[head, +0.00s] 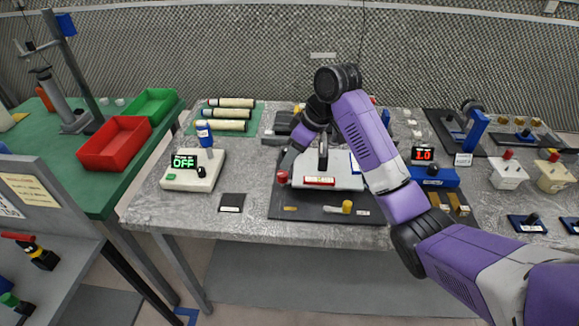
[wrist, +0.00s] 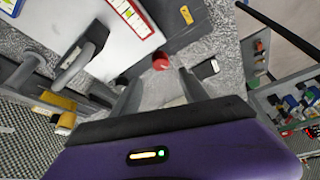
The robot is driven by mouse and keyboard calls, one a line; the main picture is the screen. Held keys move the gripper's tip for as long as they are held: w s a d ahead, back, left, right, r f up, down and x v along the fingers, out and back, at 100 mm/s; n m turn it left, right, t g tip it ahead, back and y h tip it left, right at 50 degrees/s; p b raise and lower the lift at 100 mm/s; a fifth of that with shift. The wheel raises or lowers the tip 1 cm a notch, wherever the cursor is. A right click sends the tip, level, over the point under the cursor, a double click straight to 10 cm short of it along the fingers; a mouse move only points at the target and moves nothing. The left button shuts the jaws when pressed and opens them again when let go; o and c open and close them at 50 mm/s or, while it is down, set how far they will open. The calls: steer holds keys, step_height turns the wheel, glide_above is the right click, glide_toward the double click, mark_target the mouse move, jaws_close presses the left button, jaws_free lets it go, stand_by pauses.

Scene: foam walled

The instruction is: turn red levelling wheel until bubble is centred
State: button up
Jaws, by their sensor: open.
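The red levelling wheel (head: 283,176) is at the left front corner of a pale plate (head: 345,180) on a dark base board. It also shows in the wrist view (wrist: 160,62), just beyond my fingertips and roughly between their lines. My gripper (wrist: 158,80) is open and empty, with one finger on each side. In the head view my gripper (head: 287,163) is just above and behind the wheel; I cannot tell whether it touches. A red-framed vial strip (head: 319,181) lies on the plate, also in the wrist view (wrist: 132,16). The bubble is too small to make out.
A dark handle (head: 322,155) stands on the plate behind the vial. A yellow knob (head: 341,208) is at the board's front. A white box reading OFF (head: 193,172) is to the left, and a blue box reading 1.0 (head: 432,176) to the right.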

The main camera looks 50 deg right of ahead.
mark_target(283, 173)
steer(key=shift+s+a+f, duration=0.1)
steer(key=shift+f, duration=0.15)
steer(key=x, duration=0.7)
steer(key=shift+f+p, duration=0.15)
steer(key=shift+p, duration=0.2)
jaws_close()
steer(key=shift+a+m+p, duration=0.15)
steer(key=shift+m+p, duration=0.25)
steer(key=shift+p, duration=0.3)
steer(key=shift+m+h, duration=0.3)
